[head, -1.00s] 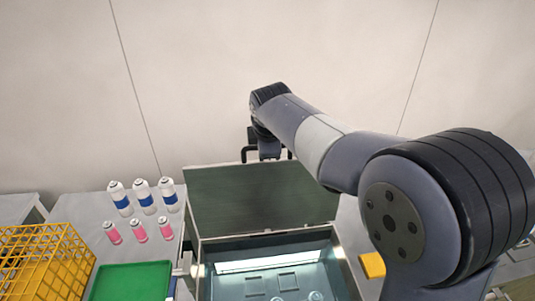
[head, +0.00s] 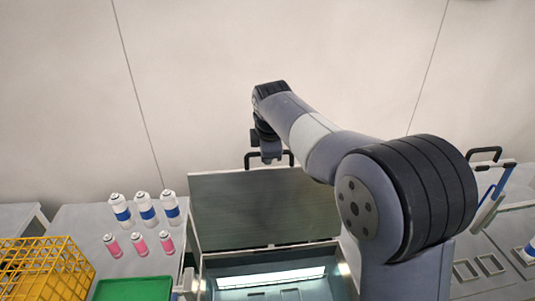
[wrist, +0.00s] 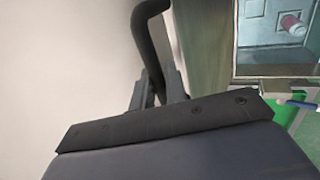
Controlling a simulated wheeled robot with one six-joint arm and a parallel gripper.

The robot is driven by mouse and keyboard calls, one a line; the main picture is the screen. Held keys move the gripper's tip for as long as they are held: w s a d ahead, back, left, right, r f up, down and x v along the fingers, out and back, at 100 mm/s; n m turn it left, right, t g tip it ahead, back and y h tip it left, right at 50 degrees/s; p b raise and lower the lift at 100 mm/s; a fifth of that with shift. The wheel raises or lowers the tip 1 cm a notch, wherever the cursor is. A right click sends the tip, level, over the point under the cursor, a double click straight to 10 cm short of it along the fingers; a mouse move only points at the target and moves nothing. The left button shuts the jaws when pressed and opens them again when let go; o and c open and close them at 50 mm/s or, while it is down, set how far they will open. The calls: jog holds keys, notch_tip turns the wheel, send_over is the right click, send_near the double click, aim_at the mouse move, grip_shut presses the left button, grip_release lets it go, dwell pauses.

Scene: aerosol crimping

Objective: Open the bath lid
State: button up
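The bath lid (head: 262,208) is a dark grey-green panel standing raised at the back of the bath (head: 210,281). Its black handle (head: 291,156) sticks up from its top edge. In the head view my gripper (head: 270,158) is at this handle, and its fingers are partly hidden. In the wrist view the black handle (wrist: 147,32) runs between the two fingers of my gripper (wrist: 158,88), which appear shut on it. The lid's face (wrist: 205,45) shows beside it, with the open lit bath (wrist: 270,60) to the right, where a pink-and-white can lies inside.
On the left table stand white-and-blue cans (head: 146,208) and pink cans (head: 139,245), a yellow wire crate (head: 45,272) and a green tray (head: 133,290). A second black handle (head: 484,155) and a blue-handled tool (head: 493,198) are at the right. A plain wall is behind.

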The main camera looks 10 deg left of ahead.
jog(key=o, duration=0.3)
jog(key=b+v, duration=0.1)
jog(key=v, duration=1)
jog(key=shift+b, duration=0.35)
jog(key=shift+f, duration=0.2)
jog(key=shift+p+x, duration=0.5)
jog(key=shift+x, duration=3.25)
jog(key=shift+w+d+r, duration=0.1)
